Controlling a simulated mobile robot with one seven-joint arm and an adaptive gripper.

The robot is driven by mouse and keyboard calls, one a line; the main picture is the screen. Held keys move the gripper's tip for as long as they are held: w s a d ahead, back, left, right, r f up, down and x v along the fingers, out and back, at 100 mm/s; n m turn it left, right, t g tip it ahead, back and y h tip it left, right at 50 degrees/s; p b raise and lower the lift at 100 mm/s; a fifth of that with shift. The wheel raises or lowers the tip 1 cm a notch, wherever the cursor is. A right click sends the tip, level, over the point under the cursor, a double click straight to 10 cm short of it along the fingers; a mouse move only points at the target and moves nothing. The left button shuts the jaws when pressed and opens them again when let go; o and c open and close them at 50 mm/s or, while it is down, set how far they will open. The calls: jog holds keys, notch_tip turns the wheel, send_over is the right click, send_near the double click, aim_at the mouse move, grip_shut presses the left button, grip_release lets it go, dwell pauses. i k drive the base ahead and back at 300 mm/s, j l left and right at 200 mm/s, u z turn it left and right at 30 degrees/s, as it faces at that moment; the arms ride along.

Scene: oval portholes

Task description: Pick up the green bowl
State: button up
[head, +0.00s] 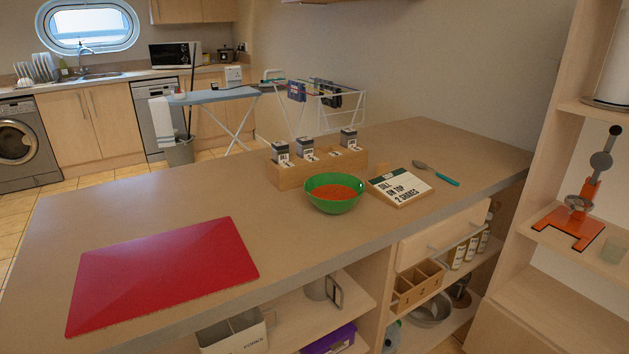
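The green bowl (334,205) stands upright on the countertop (180,212), near its front edge and right of the middle. It holds something orange-red that fills much of it. A wooden box with dark-topped packs stands close behind it, and a sign block lies close to its right. My gripper is not in view, and no part of my arm shows.
The wooden box (291,179), the sign block (400,187) and a spoon with a teal handle (437,174) lie around the bowl. A red mat (165,272) lies at the front left. The counter between mat and bowl is clear. Shelves (585,110) rise at the right.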

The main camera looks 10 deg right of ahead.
aim_at(333, 194)
jog(key=i+l, duration=0.2)
jog(key=l, duration=0.15)
jog(key=i+l+u, duration=0.1)
jog(key=l, duration=0.25)
jog(key=i+l, duration=0.2)
jog(key=l, duration=0.2)
